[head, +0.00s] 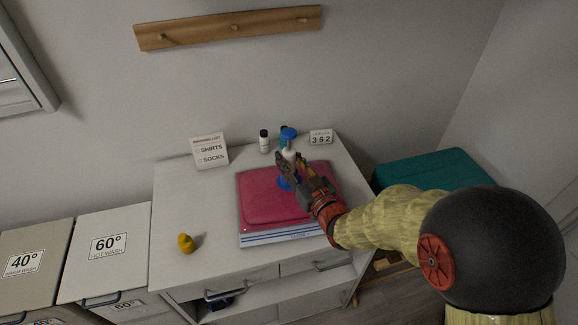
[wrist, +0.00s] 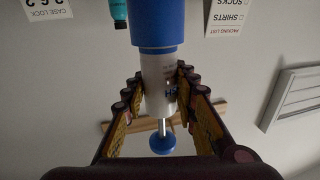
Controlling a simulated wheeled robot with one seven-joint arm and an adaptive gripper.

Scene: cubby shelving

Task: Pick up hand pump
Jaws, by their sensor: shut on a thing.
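The hand pump (wrist: 157,85) has a pale grey barrel, a wide blue section at one end and a thin rod with a round blue knob at the other. In the head view the hand pump (head: 289,134) stands roughly upright over the red zip bag (head: 262,193), its blue top above my fingers and blue below. My gripper (head: 288,163) is shut on the barrel, and in the wrist view my gripper's fingers (wrist: 157,88) lie on both sides of it. I cannot tell whether the pump touches the bag.
A teal box (head: 420,170) stands at right.

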